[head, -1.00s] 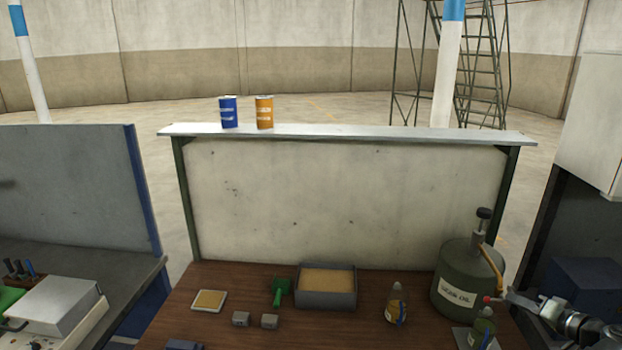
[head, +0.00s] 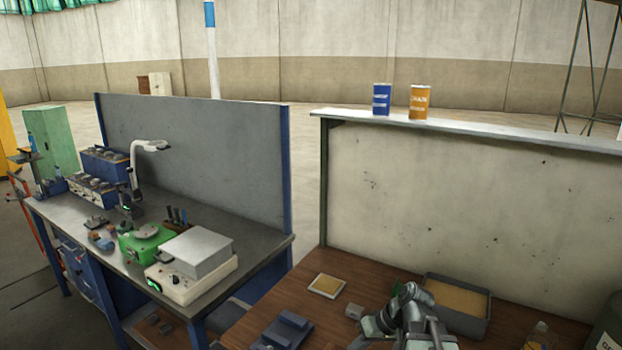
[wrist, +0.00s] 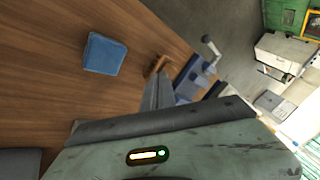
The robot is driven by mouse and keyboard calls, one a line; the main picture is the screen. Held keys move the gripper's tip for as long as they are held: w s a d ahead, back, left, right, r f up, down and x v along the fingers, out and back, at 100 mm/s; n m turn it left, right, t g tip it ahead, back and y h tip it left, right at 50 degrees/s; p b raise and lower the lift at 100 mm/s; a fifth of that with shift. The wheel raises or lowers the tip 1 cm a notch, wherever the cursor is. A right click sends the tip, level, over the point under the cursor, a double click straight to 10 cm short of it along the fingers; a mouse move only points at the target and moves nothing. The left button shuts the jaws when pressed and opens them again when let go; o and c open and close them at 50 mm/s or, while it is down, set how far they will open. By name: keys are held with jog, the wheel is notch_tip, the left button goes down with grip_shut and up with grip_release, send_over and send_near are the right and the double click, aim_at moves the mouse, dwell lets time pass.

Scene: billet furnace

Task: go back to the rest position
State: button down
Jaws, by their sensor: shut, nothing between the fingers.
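My gripper (wrist: 158,90) shows in the wrist view, with its narrow grey fingers together and nothing between them. Its grey-green housing fills the bottom of that view. In the head view my arm rises from the bottom edge, in front of the grey tray (head: 484,322) on the wooden table; the fingertips there are hard to make out. In the wrist view the fingers are over the wooden table top (wrist: 45,100), apart from the blue square block (wrist: 105,53).
A grey workbench (head: 75,212) with a green device (head: 140,243) and a white box stands left.

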jog(key=s+a+f+g+h, duration=0.1)
jog(key=s+a+f+h, duration=0.2)
jog(key=a+f, duration=0.1)
jog(key=s+d+m+g+h, duration=0.1)
jog(key=s+d+m+h, duration=0.1)
jog(key=d, duration=0.5)
jog(key=shift+f+m+h, duration=0.25)
jog(key=shift+m+h, duration=0.25)
jog(key=shift+m, duration=0.1)
